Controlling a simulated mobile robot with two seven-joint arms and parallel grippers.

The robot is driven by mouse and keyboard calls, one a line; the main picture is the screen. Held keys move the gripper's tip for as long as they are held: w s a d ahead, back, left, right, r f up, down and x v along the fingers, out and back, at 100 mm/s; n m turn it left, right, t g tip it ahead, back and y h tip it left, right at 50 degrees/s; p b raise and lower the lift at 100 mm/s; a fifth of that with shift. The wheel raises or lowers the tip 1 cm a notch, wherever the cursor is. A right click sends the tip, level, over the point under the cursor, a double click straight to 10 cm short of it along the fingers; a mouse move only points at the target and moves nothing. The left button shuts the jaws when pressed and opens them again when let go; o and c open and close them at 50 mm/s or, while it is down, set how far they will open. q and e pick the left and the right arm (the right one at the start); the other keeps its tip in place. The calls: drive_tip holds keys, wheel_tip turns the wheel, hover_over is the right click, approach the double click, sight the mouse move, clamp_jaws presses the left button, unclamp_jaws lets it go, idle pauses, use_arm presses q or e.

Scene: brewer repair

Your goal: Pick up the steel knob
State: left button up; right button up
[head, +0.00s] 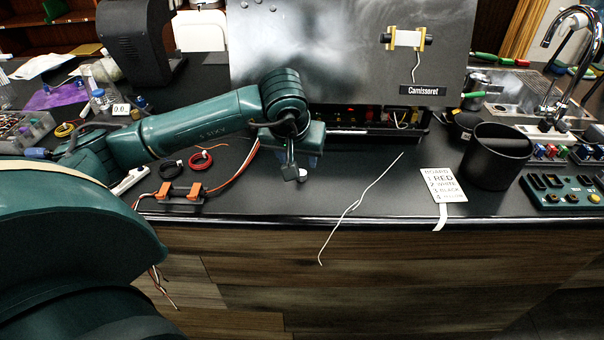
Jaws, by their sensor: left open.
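A small, round, pale object that looks like the steel knob (302,175) sits on the black counter, in front of the brewer. My left gripper (293,173) points down right at it, with a finger just left of the knob and overlapping it in the picture. The gripper is open. The arm and the finger hide part of the knob's surroundings, and I cannot tell whether the finger touches it. My right gripper is out of view.
A brewer panel labelled Camisseret (350,50) stands behind. A white wire (350,208) hangs over the counter's front edge. A note (442,186), a black bin (495,157) and a teal button board (562,192) are at right. An orange-black connector (180,196) lies left.

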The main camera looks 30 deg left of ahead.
sight(301, 170)
use_arm(q)
drive_tip(key=shift+d+p+x, duration=0.15)
drive_tip(key=shift+p+x, duration=0.2)
drive_tip(key=shift+x, duration=1.15)
drive_tip(key=shift+d+p+x, duration=0.1)
drive_tip(key=shift+p+x, duration=0.25)
drive_tip(key=shift+x, duration=1.1)
drive_tip(key=shift+s+f, duration=0.1)
drive_tip(key=shift+s, duration=0.1)
drive_tip(key=shift+c, duration=0.6)
clamp_jaws()
